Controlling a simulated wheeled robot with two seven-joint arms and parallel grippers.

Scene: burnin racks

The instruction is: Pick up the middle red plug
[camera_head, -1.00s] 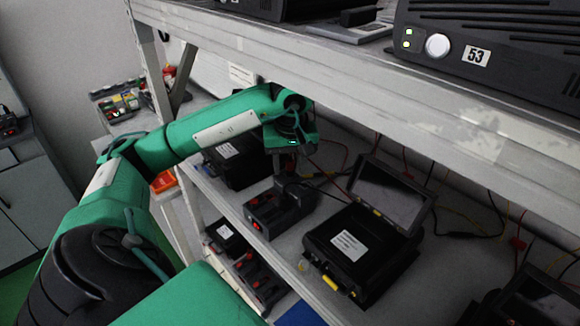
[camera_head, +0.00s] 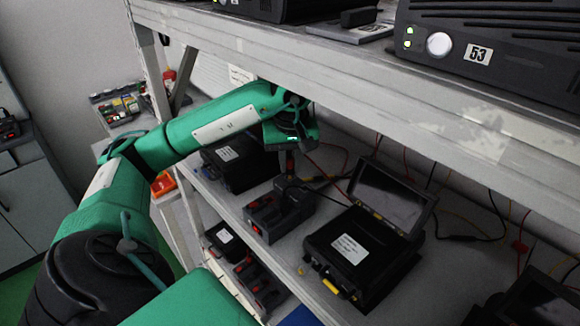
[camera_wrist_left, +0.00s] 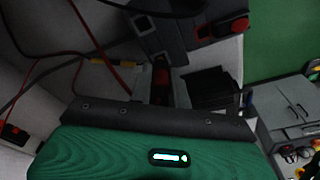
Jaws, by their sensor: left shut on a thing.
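My left gripper (camera_head: 290,153) hangs under the shelf beam, above the black block (camera_head: 290,207) on the lower shelf. It is shut on a dark plug with a red part (camera_head: 290,164), which shows just below it and looks apart from the block. I cannot tell from the picture which position the held plug came from. My right gripper is not in view.
An open black case (camera_head: 350,248) with a raised screen lid (camera_head: 392,195) stands right of the block. Another black case (camera_head: 232,160) is behind. The shelf beam (camera_head: 330,68) runs close above my arm. Red, yellow and black cables (camera_head: 335,160) lie at the back.

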